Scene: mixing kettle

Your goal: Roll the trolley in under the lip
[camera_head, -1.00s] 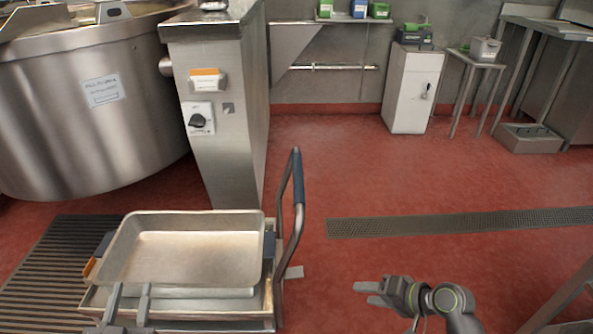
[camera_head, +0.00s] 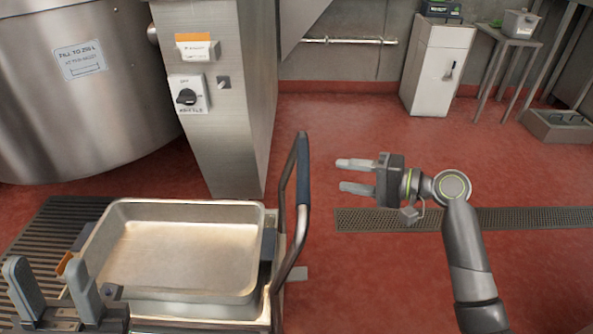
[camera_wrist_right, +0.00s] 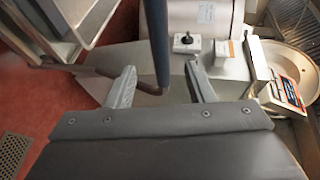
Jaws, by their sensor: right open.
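The trolley (camera_head: 262,314) stands at the lower left with a shallow metal tray (camera_head: 255,215) on top. Its upright handle (camera_head: 302,170) has a dark blue grip on its right side. The big steel kettle (camera_head: 85,120) is behind it at the left; its upper rim is out of view. My right gripper (camera_head: 345,175) is open, just right of the handle and apart from it, fingers pointing left. In the right wrist view the handle (camera_wrist_right: 156,40) lines up with the gap between the fingers (camera_wrist_right: 160,85). My left gripper (camera_head: 52,280) is open at the tray's near left corner.
A steel control column (camera_head: 215,120) with a black knob stands behind the trolley, beside the kettle. A floor grate (camera_head: 25,250) lies at the left and a drain strip (camera_head: 520,218) at the right. A white cabinet (camera_head: 437,70) stands at the back. Red floor between is clear.

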